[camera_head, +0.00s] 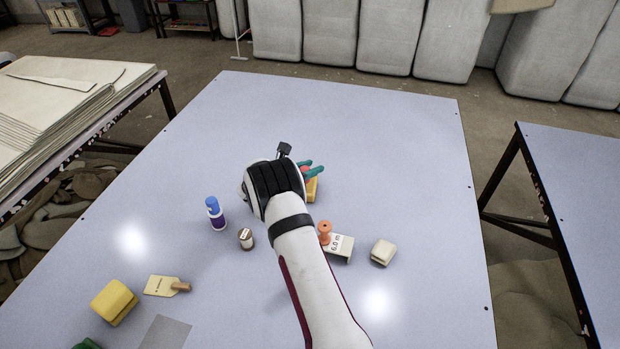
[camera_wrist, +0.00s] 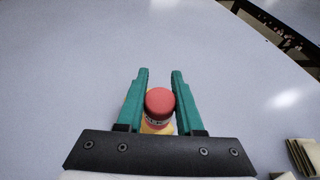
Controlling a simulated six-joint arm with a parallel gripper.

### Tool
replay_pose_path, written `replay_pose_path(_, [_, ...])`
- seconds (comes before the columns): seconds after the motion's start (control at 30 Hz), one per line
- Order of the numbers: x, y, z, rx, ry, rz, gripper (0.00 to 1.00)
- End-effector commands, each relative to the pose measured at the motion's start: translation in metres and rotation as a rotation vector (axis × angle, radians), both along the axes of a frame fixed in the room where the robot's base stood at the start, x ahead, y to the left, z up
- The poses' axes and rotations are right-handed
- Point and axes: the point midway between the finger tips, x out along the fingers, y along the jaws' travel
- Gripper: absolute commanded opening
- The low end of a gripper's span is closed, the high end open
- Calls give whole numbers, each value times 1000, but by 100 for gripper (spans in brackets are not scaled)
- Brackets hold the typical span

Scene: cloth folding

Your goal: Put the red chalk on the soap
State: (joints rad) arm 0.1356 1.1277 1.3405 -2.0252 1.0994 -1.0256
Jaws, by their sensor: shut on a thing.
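My gripper (camera_head: 313,167) is near the middle of the table, its green fingers pointing away to the right. In the wrist view my gripper (camera_wrist: 160,80) is shut on a red cylinder with a dark printed band, seen from its round end; I take it as the red chalk (camera_wrist: 159,100). In the head view the arm mostly hides it. A yellow block (camera_head: 312,188) lies right below the fingers and shows behind the chalk in the wrist view (camera_wrist: 150,129); it may be the soap. Whether chalk and block touch, I cannot tell.
Near the arm stand a blue-capped glue stick (camera_head: 216,215), a small jar (camera_head: 246,239), an orange pawn-shaped piece (camera_head: 325,230), a box marked 6.0 m (camera_head: 341,245) and a cream block (camera_head: 383,252). A yellow sponge-like block (camera_head: 112,300) and a tag (camera_head: 162,286) lie front left. The far table is clear.

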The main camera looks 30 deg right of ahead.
Motion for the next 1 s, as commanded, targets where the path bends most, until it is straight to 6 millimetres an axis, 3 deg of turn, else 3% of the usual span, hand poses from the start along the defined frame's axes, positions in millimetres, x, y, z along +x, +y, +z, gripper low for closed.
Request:
replay_pose_path(0.2, [1, 1, -39, 0, 4, -1, 0])
replay_pose_path(0.57, [1, 1, -44, 1, 1, -1, 0])
replay_pose_path(0.6, [1, 1, -43, 1, 1, -1, 43])
replay_pose_path(0.7, [1, 1, -43, 1, 1, -1, 61])
replay_pose_path(0.73, [1, 1, -43, 1, 1, -1, 66])
replay_pose_path(1.0, [1, 1, -42, 0, 0, -1, 66])
